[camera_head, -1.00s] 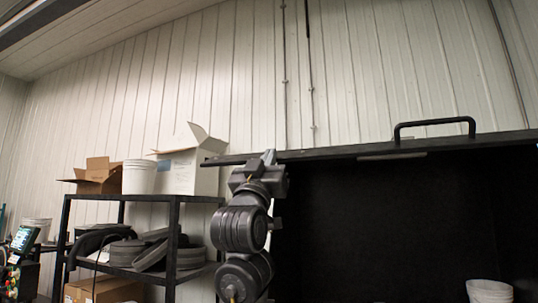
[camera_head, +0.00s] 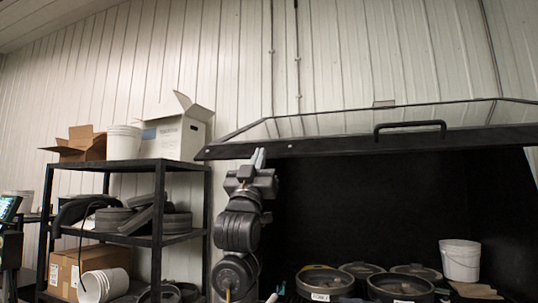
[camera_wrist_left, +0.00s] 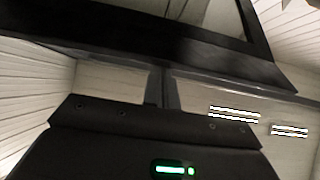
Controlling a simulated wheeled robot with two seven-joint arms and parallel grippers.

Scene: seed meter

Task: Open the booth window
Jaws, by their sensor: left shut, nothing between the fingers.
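The booth window is a clear pane in a dark frame (camera_head: 345,146) with a black bar handle (camera_head: 410,126). It stands raised and tilted above the dark booth opening, its pane (camera_head: 330,125) reaching back behind the front bar. My left gripper (camera_head: 259,158) points up at the left part of the front bar, its pale fingertips shut and empty at the bar's lower edge. I cannot tell whether they touch it. My right gripper is not in view.
Inside the booth are several round dark pans (camera_head: 325,281) and a white bucket (camera_head: 460,260). A black shelf (camera_head: 150,163) with boxes, a bucket and dark discs stands left of my arm. The pale panelled wall (camera_head: 230,60) is behind.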

